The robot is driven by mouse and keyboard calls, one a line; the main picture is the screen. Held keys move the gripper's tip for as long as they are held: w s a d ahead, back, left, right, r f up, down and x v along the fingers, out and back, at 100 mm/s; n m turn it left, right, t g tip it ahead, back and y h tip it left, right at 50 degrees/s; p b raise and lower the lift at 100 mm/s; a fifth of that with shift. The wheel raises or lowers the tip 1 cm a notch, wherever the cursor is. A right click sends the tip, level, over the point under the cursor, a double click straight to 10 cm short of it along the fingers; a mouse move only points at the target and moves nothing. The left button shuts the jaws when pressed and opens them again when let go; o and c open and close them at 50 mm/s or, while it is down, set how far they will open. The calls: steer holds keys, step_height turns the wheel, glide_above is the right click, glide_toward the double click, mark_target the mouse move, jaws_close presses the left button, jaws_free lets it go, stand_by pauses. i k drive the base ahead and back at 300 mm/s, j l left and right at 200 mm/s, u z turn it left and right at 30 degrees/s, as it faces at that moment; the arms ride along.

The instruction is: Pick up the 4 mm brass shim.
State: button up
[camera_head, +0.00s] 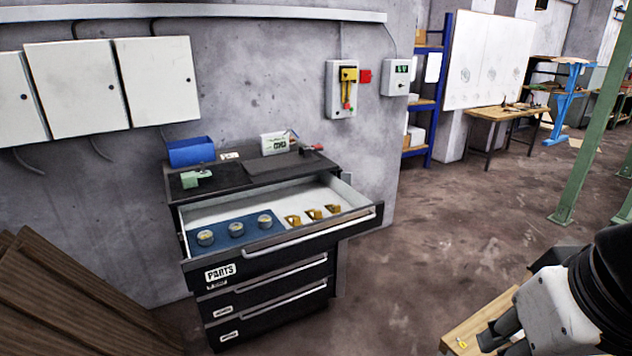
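Three brass-coloured pieces lie in a row in the right part of the open top drawer: a left one (293,221), a middle one (313,214) and a right one (332,209). They look like shims, but their thickness is too small to read, so I cannot tell which is 4 mm. My gripper (492,340) shows as dark parts at the bottom right, below my white and black arm. It is well to the right of the drawer and apart from the brass pieces. Its fingers are partly cut off by the frame and I cannot tell their opening.
The drawer (335,186) also holds several round grey parts on a blue mat (270,219). A blue bin (191,151) and a green tool (195,178) stand on the cabinet top. A wooden surface (478,322) lies by my gripper. The floor right of the cabinet is clear.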

mark_target(294, 220)
steer(key=i+j, duration=0.1)
steer(key=i, duration=0.45)
steer(key=i+j, duration=0.1)
steer(key=i, duration=0.45)
steer(key=i+j, duration=0.15)
steer(key=j, duration=0.15)
steer(key=i+j, duration=0.3)
steer(key=j, duration=0.25)
